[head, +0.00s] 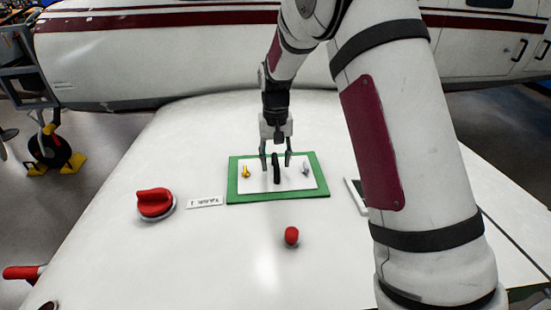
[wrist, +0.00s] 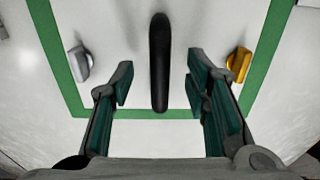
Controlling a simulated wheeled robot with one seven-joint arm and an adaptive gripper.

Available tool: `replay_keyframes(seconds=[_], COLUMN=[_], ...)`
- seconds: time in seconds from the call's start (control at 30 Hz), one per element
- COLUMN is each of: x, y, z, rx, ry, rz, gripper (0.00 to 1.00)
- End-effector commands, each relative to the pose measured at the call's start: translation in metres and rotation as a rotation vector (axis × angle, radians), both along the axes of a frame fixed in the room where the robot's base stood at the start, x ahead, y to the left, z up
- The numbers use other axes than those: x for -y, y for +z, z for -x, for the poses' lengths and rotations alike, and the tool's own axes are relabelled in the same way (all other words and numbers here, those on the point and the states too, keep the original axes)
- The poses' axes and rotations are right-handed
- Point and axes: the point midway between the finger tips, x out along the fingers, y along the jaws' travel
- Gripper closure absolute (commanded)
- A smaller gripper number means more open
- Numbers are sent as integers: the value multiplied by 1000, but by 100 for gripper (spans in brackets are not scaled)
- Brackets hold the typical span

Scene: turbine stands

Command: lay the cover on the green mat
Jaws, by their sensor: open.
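The cover (head: 303,181) is a white rectangular plate with a black upright handle (head: 277,169). It lies flat on the green mat (head: 238,197), whose border shows all around it. A yellow latch (head: 246,171) and a grey latch (head: 306,168) sit on its two sides. My gripper (head: 275,163) is open over the middle of the cover, with a finger on each side of the handle. In the wrist view the black handle (wrist: 159,50) stands between the open fingers, with a gap on both sides.
A red knob (head: 155,203) and a small label (head: 205,203) are left of the mat. A small red knob (head: 291,236) stands in front of it. A dark-edged panel (head: 355,195) at right is partly hidden by my arm. The white surface is otherwise mostly clear.

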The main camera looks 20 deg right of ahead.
Motion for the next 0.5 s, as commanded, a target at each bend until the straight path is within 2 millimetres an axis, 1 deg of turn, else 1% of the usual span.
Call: replay_keyframes(seconds=[0.27, 0.5], x=[0, 0], y=[1, 17], z=[0, 0], rx=[1, 1], ry=[0, 0], rz=[0, 0], gripper=[56, 56])
